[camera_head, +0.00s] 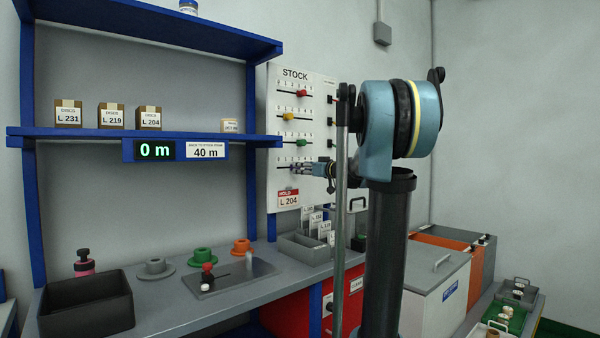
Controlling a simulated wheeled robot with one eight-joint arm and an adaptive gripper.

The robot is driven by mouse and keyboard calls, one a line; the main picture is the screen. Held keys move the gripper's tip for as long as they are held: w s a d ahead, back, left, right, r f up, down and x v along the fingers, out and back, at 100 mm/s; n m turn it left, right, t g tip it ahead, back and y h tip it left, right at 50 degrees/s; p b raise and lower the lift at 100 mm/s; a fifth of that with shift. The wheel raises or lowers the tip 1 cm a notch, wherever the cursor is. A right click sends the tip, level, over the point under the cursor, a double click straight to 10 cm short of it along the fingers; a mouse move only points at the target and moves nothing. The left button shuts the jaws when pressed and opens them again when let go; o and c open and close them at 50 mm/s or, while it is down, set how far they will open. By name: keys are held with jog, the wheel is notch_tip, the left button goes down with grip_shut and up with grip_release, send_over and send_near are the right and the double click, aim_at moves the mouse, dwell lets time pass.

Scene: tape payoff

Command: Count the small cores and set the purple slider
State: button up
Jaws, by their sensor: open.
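The STOCK board (289,105) stands upright on the wall behind the bench, with red, yellow and green sliders on its upper rows. My gripper (306,169) is at the lowest row, fingers pointing left, jaws open. A small purplish patch shows at the fingertips, likely the purple slider; I cannot tell whether they touch it. Small pale round pieces, possibly cores, sit in a grey tray (535,300) and a lower green-lined tray (478,330) at the lower right. The lower tray is cut off by the picture edge, so its contents are only partly visible.
A display (155,150) reads 0 m. A card holder (304,248) stands below the board.

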jog(key=v, duration=0.9)
